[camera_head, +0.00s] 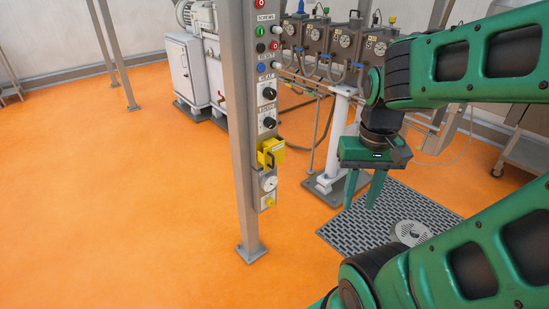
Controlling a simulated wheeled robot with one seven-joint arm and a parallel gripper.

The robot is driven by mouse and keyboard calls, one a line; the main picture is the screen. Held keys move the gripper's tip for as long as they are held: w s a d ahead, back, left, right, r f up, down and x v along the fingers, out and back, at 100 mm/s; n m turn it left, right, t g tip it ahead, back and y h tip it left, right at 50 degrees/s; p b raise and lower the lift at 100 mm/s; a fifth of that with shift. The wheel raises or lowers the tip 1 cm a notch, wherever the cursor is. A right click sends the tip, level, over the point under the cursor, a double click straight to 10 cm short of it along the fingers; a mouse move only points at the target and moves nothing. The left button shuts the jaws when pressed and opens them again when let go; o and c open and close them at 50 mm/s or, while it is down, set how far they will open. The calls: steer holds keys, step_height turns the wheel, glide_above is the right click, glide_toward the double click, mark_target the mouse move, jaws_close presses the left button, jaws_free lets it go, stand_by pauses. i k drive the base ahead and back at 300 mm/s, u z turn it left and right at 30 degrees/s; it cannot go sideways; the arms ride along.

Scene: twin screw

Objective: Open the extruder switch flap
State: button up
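A yellow flap (271,152) sits low on the grey control panel fixed to an upright post, below the black rotary knobs. It looks like the extruder switch flap and juts out from the panel; I cannot tell clearly whether it is open or closed. My gripper (363,200) hangs to the right of the panel, pointing down, with its two green fingers apart. It is empty and does not touch the flap. What lies behind the flap is hidden.
The grey post (243,130) stands on the orange floor, which is clear at left. Above the flap are several buttons and a black knob (269,93); below are a pale dial (269,183) and a small yellow piece. The extruder barrel (325,38) and a floor grate (385,225) lie behind.

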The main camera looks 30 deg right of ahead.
mark_target(273, 149)
steer(key=u, duration=0.95)
steer(key=k, duration=0.9)
steer(key=z, duration=0.7)
steer(key=i, duration=1)
steer(key=u, duration=0.05)
